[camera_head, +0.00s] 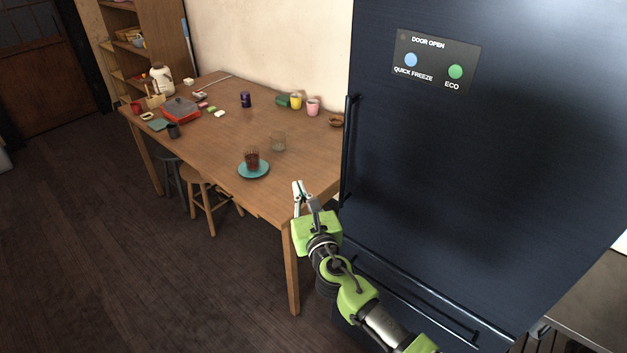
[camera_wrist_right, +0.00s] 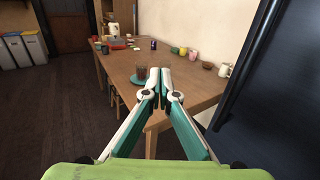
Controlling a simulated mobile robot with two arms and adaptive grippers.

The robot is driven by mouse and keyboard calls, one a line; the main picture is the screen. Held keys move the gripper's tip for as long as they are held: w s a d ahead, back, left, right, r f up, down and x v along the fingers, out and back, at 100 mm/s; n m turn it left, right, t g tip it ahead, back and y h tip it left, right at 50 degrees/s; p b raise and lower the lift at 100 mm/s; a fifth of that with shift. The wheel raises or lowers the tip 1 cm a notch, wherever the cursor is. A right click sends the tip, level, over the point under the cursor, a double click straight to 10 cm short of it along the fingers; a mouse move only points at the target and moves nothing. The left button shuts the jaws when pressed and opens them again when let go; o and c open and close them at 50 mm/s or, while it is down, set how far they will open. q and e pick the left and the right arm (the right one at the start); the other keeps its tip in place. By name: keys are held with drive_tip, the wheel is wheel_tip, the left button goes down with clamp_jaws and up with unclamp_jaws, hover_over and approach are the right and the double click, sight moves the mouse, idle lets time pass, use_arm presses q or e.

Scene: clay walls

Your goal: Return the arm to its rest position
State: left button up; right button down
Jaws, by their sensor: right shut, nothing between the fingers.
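My right gripper (camera_head: 300,190) is in front of the near right corner of the wooden table (camera_head: 225,145), beside the dark fridge (camera_head: 480,180). Its green arm reaches in from the lower right. In the right wrist view the fingers of my right gripper (camera_wrist_right: 160,76) are together at the tips, with nothing between them. The gripper points toward the table, and the fridge door stands to its right. I see no part of my left gripper.
A glass of dark drink (camera_head: 252,158) stands on a teal saucer (camera_head: 254,170) near the table's front edge, beside a clear glass (camera_head: 278,142). The fridge handle (camera_head: 349,150) is close to my right arm. A stool (camera_head: 203,200) is under the table.

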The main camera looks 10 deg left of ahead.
drive_tip(key=s+d+f+m+g+h, duration=0.2)
drive_tip(key=s+d+f+m, duration=0.4)
drive_tip(key=f, duration=0.7)
drive_tip(key=s+d+f+m+g+h, duration=0.25)
drive_tip(key=s+d+f+m, duration=0.4)
drive_tip(key=f, duration=0.65)
drive_tip(key=s+d+f+m+g+h, duration=0.3)
drive_tip(key=d+f+m, duration=0.45)
drive_tip(key=f, duration=0.65)
drive_tip(key=s+d+f+m+g, duration=0.2)
drive_tip(key=s+d+f+m, duration=0.4)
drive_tip(key=s, duration=0.8)
drive_tip(key=s+d+f+m+g+h, duration=0.1)
drive_tip(key=s+d+f+m+g, duration=0.2)
drive_tip(key=s, duration=1.1)
drive_tip(key=s+d+f+m+g, duration=0.2)
drive_tip(key=s+d+f+m, duration=0.8)
drive_tip(key=s, duration=0.5)
drive_tip(key=shift+d, duration=0.65)
